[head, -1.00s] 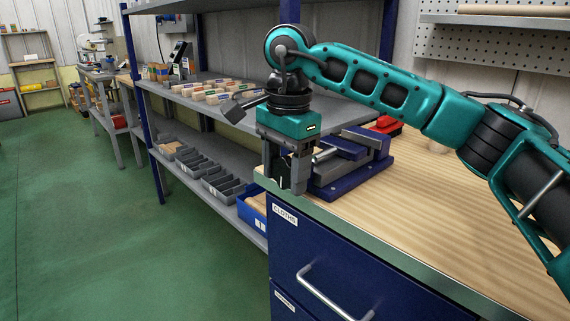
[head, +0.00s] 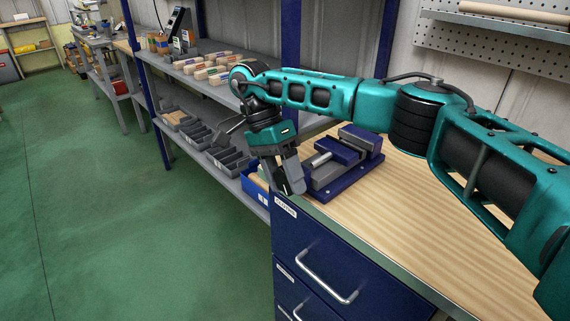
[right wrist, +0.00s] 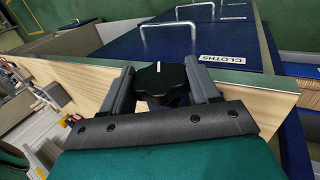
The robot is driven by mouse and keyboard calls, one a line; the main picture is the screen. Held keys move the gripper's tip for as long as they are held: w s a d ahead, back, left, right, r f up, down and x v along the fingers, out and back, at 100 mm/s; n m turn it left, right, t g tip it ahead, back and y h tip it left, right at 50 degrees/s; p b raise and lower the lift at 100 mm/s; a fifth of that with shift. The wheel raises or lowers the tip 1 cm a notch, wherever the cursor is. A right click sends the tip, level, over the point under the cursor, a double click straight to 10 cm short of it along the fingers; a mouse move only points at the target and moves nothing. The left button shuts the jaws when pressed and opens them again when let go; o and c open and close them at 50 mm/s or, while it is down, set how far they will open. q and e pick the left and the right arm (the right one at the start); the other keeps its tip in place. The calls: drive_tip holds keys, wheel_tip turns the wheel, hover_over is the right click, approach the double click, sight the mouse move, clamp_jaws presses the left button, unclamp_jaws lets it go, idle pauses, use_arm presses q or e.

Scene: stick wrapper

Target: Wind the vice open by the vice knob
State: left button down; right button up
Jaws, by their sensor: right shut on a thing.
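The blue and grey vice (head: 346,157) sits on the wooden bench top near its left end, and its screw side faces my right gripper. My right gripper (head: 290,188) points down, tilted, at the bench's end beside the vice. In the right wrist view, the black lobed vice knob (right wrist: 161,79) sits between the two fingers of the gripper (right wrist: 163,82), which is shut on it. The knob is hidden by the fingers in the head view. My left gripper is not in view.
The wooden bench top (head: 400,205) is clear to the right of the vice. Blue drawers (head: 325,262) with handles lie below it. A shelf rack (head: 180,65) with wooden blocks and grey bins stands behind on the left. A pegboard (head: 490,48) hangs at the right.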

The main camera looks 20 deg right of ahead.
drive_tip(key=shift+r, duration=0.1)
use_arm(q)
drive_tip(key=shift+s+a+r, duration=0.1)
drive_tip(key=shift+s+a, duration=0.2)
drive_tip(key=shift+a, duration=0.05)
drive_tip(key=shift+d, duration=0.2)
use_arm(e)
drive_tip(key=o, duration=1.1)
drive_tip(key=shift+c, duration=0.2)
use_arm(q)
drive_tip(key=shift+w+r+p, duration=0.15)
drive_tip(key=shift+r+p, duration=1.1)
drive_tip(key=shift+p, duration=0.15)
use_arm(e)
drive_tip(key=v, duration=0.7)
drive_tip(key=shift+w, duration=0.2)
